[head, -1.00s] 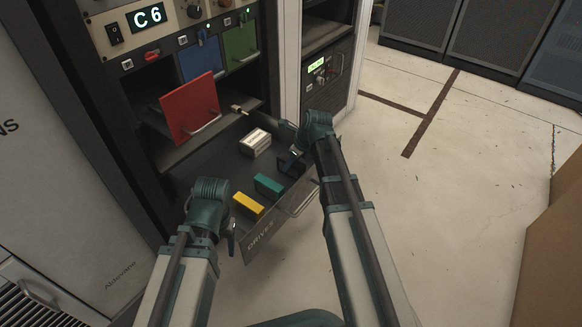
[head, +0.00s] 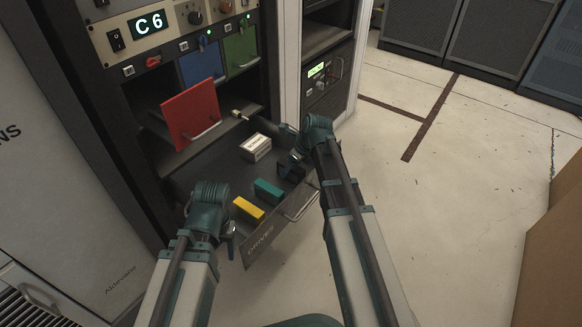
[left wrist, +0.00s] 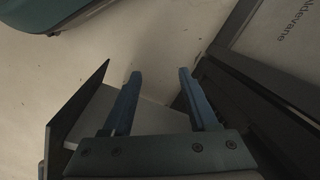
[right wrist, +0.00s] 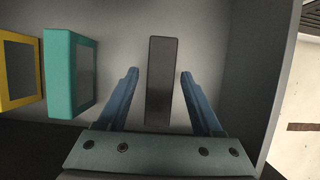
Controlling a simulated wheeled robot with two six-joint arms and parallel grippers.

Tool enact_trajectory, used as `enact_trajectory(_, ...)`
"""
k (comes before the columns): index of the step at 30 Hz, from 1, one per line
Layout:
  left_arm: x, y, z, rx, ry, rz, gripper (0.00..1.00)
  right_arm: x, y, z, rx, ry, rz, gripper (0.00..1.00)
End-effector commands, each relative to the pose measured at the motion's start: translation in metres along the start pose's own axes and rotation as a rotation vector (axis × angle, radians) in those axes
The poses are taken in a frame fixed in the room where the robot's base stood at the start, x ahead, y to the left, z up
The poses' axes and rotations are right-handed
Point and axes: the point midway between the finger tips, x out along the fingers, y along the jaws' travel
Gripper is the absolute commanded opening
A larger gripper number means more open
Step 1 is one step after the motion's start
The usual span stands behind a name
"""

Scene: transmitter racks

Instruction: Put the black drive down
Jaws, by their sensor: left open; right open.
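The black drive (right wrist: 160,82) stands in the open drawer, seen between the two spread fingers of my right gripper (right wrist: 160,80) in the right wrist view. A gap shows on each side of it. In the head view the black drive (head: 291,171) is a dark block near the drawer's right end, partly hidden by my right gripper (head: 291,158). My left gripper (head: 231,240) hangs at the drawer's front left. In the left wrist view its fingers (left wrist: 158,80) are open and empty over the floor.
The drawer (head: 262,243) also holds a yellow drive (head: 249,209), a teal drive (head: 269,190) and a white drive (head: 255,147). A red panel (head: 191,113) sticks out above it. Bare floor lies to the right.

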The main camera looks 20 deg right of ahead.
Motion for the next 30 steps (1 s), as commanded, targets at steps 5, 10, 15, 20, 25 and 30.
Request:
enact_trajectory(5, -0.022, -0.002, 0.001, 0.003, 0.000, 0.000, 0.59, -0.024, 0.000, 0.002, 0.001, 0.000, 0.000, 0.67)
enact_trajectory(10, -0.047, -0.005, 0.003, 0.009, 0.000, 0.000, 0.59, -0.050, 0.001, 0.002, 0.002, 0.000, 0.000, 0.67)
enact_trajectory(15, -0.073, -0.007, 0.004, 0.015, 0.000, 0.000, 0.59, -0.078, 0.001, 0.002, 0.001, 0.000, 0.000, 0.67)
enact_trajectory(20, -0.095, -0.010, 0.005, 0.014, -0.001, -0.002, 0.59, -0.102, 0.001, 0.002, 0.001, 0.000, 0.000, 0.67)
enact_trajectory(25, -0.107, -0.011, 0.006, 0.011, -0.003, -0.004, 0.59, -0.116, 0.001, 0.001, 0.001, 0.000, 0.000, 0.67)
enact_trajectory(30, -0.107, -0.012, 0.006, 0.010, -0.003, -0.004, 0.59, -0.117, 0.000, 0.000, 0.000, 0.000, 0.000, 0.67)
